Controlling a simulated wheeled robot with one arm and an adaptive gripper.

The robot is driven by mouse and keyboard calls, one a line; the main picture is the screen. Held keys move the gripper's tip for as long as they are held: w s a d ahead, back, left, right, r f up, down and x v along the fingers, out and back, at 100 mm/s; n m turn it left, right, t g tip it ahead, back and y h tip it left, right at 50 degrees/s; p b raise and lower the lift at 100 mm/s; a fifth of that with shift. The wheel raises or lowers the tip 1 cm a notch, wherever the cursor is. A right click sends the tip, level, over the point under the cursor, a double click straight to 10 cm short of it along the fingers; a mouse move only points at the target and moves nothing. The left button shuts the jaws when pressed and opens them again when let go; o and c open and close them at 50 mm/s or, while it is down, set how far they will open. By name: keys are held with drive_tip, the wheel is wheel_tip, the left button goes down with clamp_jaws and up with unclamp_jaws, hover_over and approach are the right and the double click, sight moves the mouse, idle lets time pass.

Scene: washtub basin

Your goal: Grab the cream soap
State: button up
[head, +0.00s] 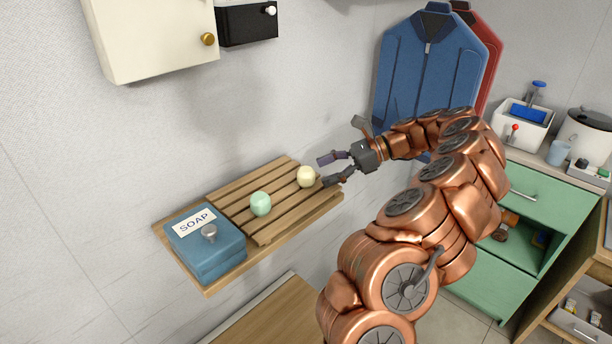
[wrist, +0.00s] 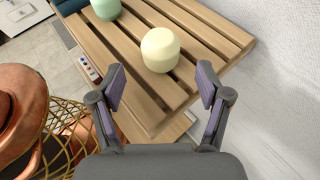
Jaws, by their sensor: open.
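The cream soap (head: 307,176) is a pale, rounded block on the right part of a slatted wooden rack. In the wrist view the cream soap (wrist: 160,49) lies just beyond and between the fingertips. My gripper (head: 328,170) is open and empty at the rack's right end, close to the soap; its two fingers also show in the wrist view (wrist: 162,88). A mint green soap (head: 260,203) sits farther left on the same rack, and it shows at the top of the wrist view (wrist: 106,9).
The slatted rack (head: 237,214) rests on a wooden wall shelf (head: 279,239). A blue box labelled SOAP (head: 205,247) stands at the shelf's left end. The wall (head: 255,110) runs behind the shelf. A cream cabinet (head: 147,40) hangs above.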

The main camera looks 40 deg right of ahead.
drive_tip(key=shift+w+a+p, duration=0.45)
drive_tip(key=shift+w+a, duration=0.05)
drive_tip(key=shift+a, duration=0.3)
drive_tip(key=shift+p+x, duration=0.4)
drive_tip(key=shift+x, duration=0.65)
drive_tip(key=shift+w+a+f, duration=0.2)
drive_tip(key=shift+w+a, duration=0.2)
drive_tip(key=shift+a, duration=0.15)
drive_tip(key=shift+c, duration=0.2)
drive_tip(key=c, duration=1.2)
drive_tip(key=shift+r, duration=0.1)
drive_tip(key=shift+c, duration=0.2)
wheel_tip(320, 180, up, 19)
drive_tip(key=b, duration=0.2)
wheel_tip(320, 180, up, 9)
drive_tip(key=p, duration=0.7)
hover_over(306, 175)
drive_tip(key=w+d, duration=0.1)
drive_tip(key=w, duration=0.1)
drive_tip(key=shift+s+d, duration=0.1)
drive_tip(key=shift+s, duration=0.15)
